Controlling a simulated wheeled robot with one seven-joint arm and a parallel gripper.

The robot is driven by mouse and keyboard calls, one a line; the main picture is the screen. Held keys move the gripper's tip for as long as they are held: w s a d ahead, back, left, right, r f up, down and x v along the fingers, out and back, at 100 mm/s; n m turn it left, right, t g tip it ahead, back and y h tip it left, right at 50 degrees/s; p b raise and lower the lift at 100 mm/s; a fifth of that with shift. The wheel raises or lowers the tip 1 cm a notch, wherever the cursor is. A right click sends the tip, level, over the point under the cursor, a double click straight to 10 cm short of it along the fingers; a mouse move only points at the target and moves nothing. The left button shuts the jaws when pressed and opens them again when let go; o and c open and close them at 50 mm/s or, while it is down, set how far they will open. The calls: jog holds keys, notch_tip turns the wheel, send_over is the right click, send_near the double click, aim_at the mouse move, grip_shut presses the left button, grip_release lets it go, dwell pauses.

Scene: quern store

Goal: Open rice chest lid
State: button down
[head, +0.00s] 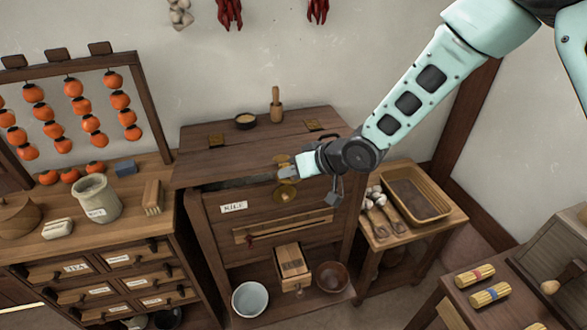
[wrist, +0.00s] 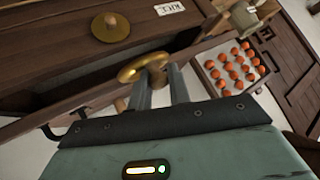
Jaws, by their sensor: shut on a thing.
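The rice chest (head: 215,225) is a dark wooden chest with a white RICE label (head: 233,207) on its front. Its hinged lid (head: 225,165) is raised slightly, with a dark gap under its front edge. My gripper (head: 287,172) is at the lid's front edge. In the wrist view, my fingers (wrist: 160,78) are shut on the brass lid knob (wrist: 140,66), which they partly hide. A round brass plate (wrist: 110,27) is on the chest front; it also shows in the head view (head: 285,194), below my gripper.
A wooden pestle (head: 276,104) and a dark bowl (head: 246,120) stand at the chest's back. A grey padlock (head: 334,192) hangs at the front right. A drawer cabinet (head: 95,265) stands left; a side table with a basket (head: 415,193) stands right.

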notch_tip(320, 180, up, 6)
jog(key=w+p, duration=0.2)
jog(key=p, duration=0.1)
jog(key=shift+w+a, duration=0.3)
jog(key=shift+a, duration=0.1)
jog(key=c, duration=1.6)
grip_release()
jog(key=shift+c, duration=0.2)
jog(key=shift+f, duration=0.1)
jog(key=v, duration=1.7)
jog(key=shift+p, duration=0.3)
jog(key=shift+s+d, duration=0.1)
